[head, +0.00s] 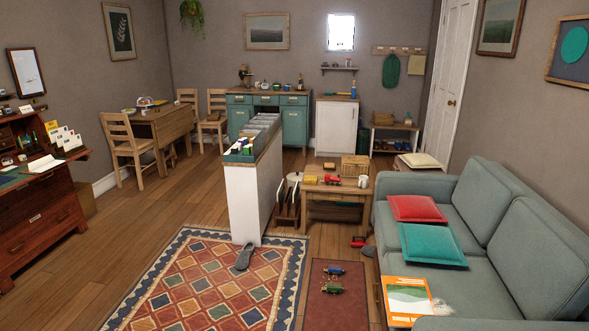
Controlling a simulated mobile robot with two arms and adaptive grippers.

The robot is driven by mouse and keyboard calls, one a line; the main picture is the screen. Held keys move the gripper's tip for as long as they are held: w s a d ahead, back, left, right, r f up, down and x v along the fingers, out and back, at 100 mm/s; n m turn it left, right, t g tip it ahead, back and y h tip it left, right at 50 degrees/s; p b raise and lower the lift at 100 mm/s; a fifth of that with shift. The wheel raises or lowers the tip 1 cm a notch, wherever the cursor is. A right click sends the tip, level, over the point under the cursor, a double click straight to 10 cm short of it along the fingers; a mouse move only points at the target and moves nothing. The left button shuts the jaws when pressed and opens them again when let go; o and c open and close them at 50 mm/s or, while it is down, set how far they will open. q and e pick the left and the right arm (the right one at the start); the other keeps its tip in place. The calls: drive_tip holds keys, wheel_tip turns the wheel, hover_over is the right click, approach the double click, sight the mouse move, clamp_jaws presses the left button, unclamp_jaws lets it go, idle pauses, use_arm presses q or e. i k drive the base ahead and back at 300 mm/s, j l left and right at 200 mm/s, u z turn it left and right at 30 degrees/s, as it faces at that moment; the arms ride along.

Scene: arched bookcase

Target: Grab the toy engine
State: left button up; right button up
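Several small toy-like vehicles are in the head view, and at this size I cannot tell for sure which one is the toy engine. A red toy (333,178) stands on top of the low wooden table. A green toy (332,288) and a blue toy (333,270) sit close together on the small dark red mat (326,313). Another red item (358,242) lies on the floor by the sofa. Neither of my grippers shows in this view.
The low wooden table (345,210) stands between the white divider (247,204) and the grey-green sofa (470,238). A grey slipper-like item (243,258) lies on the patterned rug (215,285). Bare wooden floor is open at the left.

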sight(329, 179)
drive_tip(key=i, duration=2.3)
